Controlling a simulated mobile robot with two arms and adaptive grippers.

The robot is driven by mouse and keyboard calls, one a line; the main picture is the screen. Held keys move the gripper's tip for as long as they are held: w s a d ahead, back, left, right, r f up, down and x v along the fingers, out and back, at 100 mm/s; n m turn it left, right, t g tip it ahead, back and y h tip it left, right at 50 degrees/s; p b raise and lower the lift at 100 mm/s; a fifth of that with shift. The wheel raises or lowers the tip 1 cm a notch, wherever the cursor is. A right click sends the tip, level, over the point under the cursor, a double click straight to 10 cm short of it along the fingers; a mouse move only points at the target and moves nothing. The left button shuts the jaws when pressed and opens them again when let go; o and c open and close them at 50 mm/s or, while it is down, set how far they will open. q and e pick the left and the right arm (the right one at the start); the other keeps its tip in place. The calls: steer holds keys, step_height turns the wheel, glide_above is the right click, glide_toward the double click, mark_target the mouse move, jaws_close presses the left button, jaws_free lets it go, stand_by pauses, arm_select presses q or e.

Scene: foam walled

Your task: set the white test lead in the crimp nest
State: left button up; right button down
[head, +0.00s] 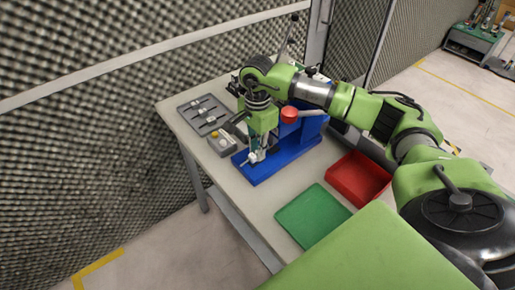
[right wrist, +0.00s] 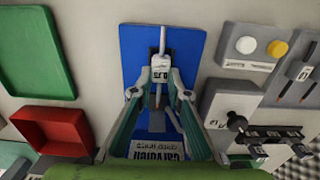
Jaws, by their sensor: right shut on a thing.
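My right gripper (head: 256,154) is low over the front of the blue press base (head: 278,170). Its fingers are shut on the white test lead (head: 254,158). In the right wrist view the lead (right wrist: 162,42) is between the fingertips (right wrist: 160,76), with its white end pointing up the picture and a thin brownish end down between the fingers. The blue base (right wrist: 132,42) lies behind it. The crimp nest cannot be made out clearly behind the fingers and lead, so I cannot tell whether the lead touches it. My left gripper is not in view.
A grey tray (head: 189,108) with several leads lies at the table's back left. A button box (head: 222,146) stands left of the press. The press has a red knob (head: 289,114). A green tray (head: 312,217) and a red bin (head: 358,179) sit to the right.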

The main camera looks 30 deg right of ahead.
steer(key=shift+f, duration=0.25)
steer(key=c, duration=1.8)
jaws_free()
steer(key=shift+c, duration=0.2)
step_height(320, 180, up, 12)
